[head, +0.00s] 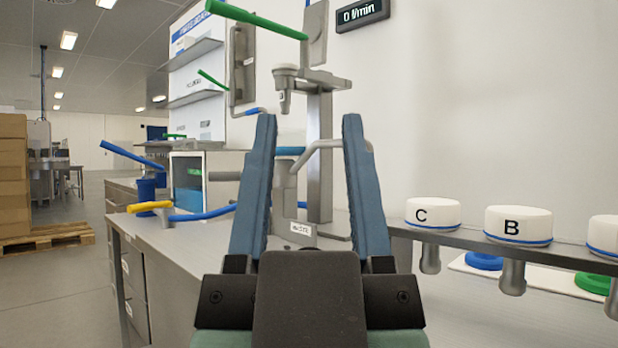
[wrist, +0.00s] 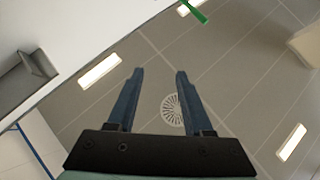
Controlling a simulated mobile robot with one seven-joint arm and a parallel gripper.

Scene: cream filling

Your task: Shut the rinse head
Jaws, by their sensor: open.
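My gripper (head: 308,120) stands upright in the middle of the head view, its two blue fingers wide apart with nothing between them. In the wrist view my gripper (wrist: 159,72) is also open and empty, facing the ceiling. No part is readably labelled as the rinse head. Behind the fingers is a grey metal filling stand (head: 320,150) with a nozzle (head: 285,90). A long green lever (head: 255,18) reaches left from a grey plate above the stand. A green bar end also shows at the top of the wrist view (wrist: 195,12). My fingers hide part of the stand.
A yellow-handled fitting (head: 150,207) with a blue hose (head: 205,214) lies on the left counter, below a blue lever (head: 130,155). A smaller green lever (head: 212,79) is behind. White-topped parts C (head: 433,212) and B (head: 518,224) hang in the right rack. A display (head: 362,13) reads 0 l/min.

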